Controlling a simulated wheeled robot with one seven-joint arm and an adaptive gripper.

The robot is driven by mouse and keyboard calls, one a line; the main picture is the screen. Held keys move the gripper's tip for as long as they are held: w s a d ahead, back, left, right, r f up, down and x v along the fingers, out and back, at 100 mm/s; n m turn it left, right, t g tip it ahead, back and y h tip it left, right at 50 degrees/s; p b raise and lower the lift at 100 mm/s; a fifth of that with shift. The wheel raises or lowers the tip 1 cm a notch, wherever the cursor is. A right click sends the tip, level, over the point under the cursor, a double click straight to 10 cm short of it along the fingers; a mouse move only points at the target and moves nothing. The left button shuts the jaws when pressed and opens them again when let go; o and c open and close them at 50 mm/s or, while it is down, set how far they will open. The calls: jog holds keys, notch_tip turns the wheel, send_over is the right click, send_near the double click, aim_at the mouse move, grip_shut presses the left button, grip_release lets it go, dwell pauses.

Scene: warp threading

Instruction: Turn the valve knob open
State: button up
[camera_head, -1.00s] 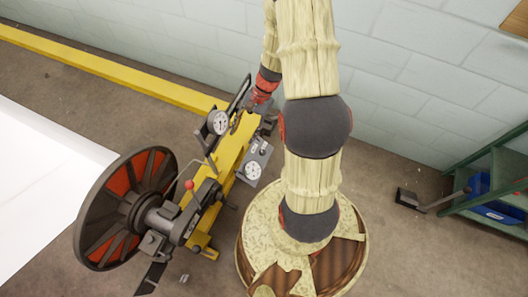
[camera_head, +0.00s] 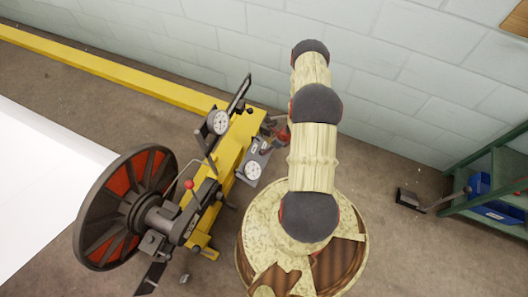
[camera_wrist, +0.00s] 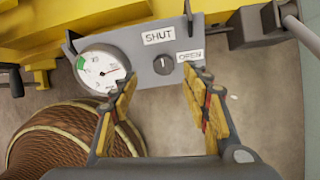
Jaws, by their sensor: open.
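The valve knob (camera_wrist: 163,65) is a small dark round knob on a grey panel (camera_wrist: 135,45) in the wrist view. A SHUT label (camera_wrist: 158,35) is above it and an OPEN label (camera_wrist: 190,56) is to its right. The knob's pale mark points up, toward SHUT. A gauge (camera_wrist: 101,68) is left of the knob. My gripper (camera_wrist: 160,85) is open, its yellow-padded fingers on either side below the knob and apart from it. In the head view the panel (camera_head: 265,150) shows beside the yellow machine; the knob is too small to make out.
The yellow machine (camera_head: 230,150) carries another gauge (camera_head: 218,122) and a red-knobbed lever (camera_head: 189,185). A large spoked wheel (camera_head: 125,205) stands at left. A block wall (camera_head: 400,70) is behind. A green shelf with a blue bin (camera_head: 495,212) is at right.

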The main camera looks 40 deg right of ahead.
jog(key=shift+m, duration=0.3)
jog(key=b+x, duration=0.1)
jog(key=x, duration=0.1)
jog(key=b+x, duration=0.1)
jog(key=x, duration=0.2)
jog(key=b+x, duration=0.1)
jog(key=x, duration=0.1)
jog(key=shift+s+d+f, duration=0.1)
jog(key=shift+d+f, duration=0.15)
jog(key=shift+f, duration=0.3)
jog(key=shift+c, duration=1.2)
jog(key=c, duration=0.9)
